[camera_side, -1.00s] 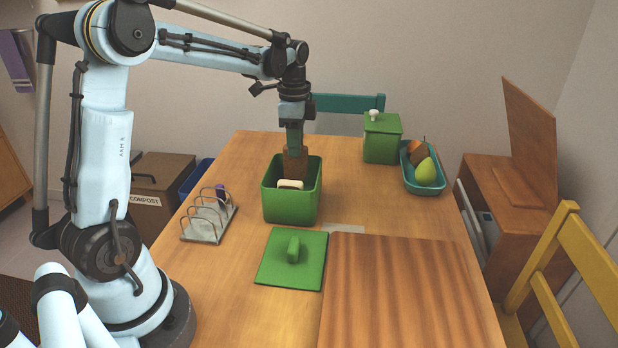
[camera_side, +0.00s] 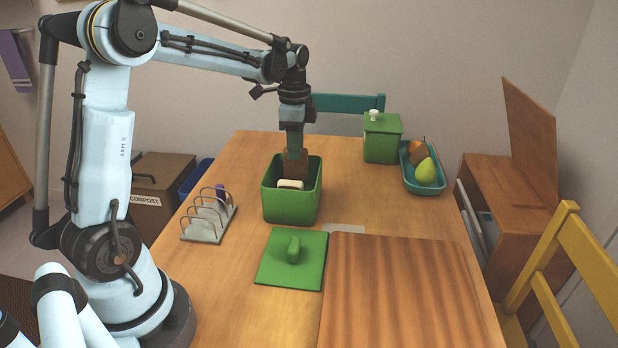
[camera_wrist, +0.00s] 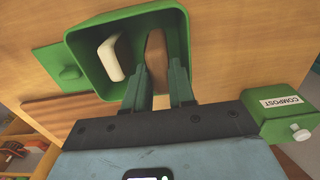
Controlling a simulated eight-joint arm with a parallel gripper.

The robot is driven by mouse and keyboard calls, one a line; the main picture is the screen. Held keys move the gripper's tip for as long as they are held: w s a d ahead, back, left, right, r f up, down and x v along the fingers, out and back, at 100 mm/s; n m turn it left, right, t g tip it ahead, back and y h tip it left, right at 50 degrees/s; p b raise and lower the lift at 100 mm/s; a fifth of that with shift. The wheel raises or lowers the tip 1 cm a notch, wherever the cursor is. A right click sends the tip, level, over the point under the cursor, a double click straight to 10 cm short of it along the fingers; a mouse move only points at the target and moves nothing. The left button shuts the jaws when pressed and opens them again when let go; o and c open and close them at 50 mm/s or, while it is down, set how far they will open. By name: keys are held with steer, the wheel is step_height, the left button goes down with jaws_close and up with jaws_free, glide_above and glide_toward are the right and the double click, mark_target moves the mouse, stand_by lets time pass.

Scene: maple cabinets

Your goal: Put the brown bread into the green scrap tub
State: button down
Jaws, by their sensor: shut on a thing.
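The green scrap tub (camera_side: 291,207) stands open on the table; it also shows in the wrist view (camera_wrist: 82,62). My gripper (camera_side: 294,152) is over the tub, pointing down, its fingers (camera_wrist: 160,78) shut on the brown bread (camera_side: 293,169). The bread (camera_wrist: 155,52) is upright, its lower part below the tub's rim. Whether it touches the bottom is hidden. A pale slice (camera_side: 290,185) is in the tub beside the brown bread, and it shows in the wrist view (camera_wrist: 110,58).
A green lid (camera_side: 278,262) lies in front of the tub, beside a wooden board (camera_side: 400,295). A toast rack (camera_side: 208,222) stands left. A green canister (camera_side: 382,141) labelled COMPOST (camera_wrist: 280,108) and a teal fruit tray (camera_side: 430,190) are behind right. A brown COMPOST bin (camera_side: 165,178) stands beyond the table.

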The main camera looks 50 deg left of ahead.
steer(key=shift+f, duration=2.15)
stand_by(1.1)
steer(key=c, duration=0.9)
jaws_free()
steer(key=shift+o, duration=0.2)
steer(key=shift+r, duration=0.1)
step_height(320, 180, up, 12)
steer(key=shift+f, duration=0.25)
steer(key=shift+s+d+r, duration=0.15)
steer(key=shift+d+r, duration=0.1)
steer(key=shift+d, duration=0.1)
steer(key=s+d+f+n+t, duration=0.2)
steer(key=s+d+n+t, duration=0.1)
steer(key=d, duration=0.4)
steer(key=s+d+f+n+t, duration=0.3)
steer(key=s+d+n, duration=0.3)
steer(key=s+d, duration=0.2)
steer(key=shift+s+f+t, duration=0.25)
steer(key=shift+f+t, duration=0.1)
steer(key=shift+t, duration=0.25)
